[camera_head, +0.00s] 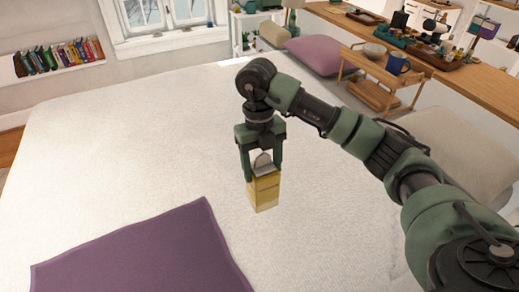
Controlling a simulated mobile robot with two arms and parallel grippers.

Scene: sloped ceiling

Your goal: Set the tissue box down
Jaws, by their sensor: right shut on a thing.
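The tissue box (265,191) is a small yellow box with a pale tissue showing at its top. My right gripper (263,168) comes down over it from above, with a finger on each side, and is shut on it. The box is upright, over the white bed (120,140). I cannot tell whether its bottom touches the bed or hangs a little above it. My left gripper is not in view.
A purple cloth (140,255) lies on the bed at the front left. A purple pillow (315,54) and a wooden tray stand (375,75) with a blue mug (397,64) are at the back right. White bed surface around the box is clear.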

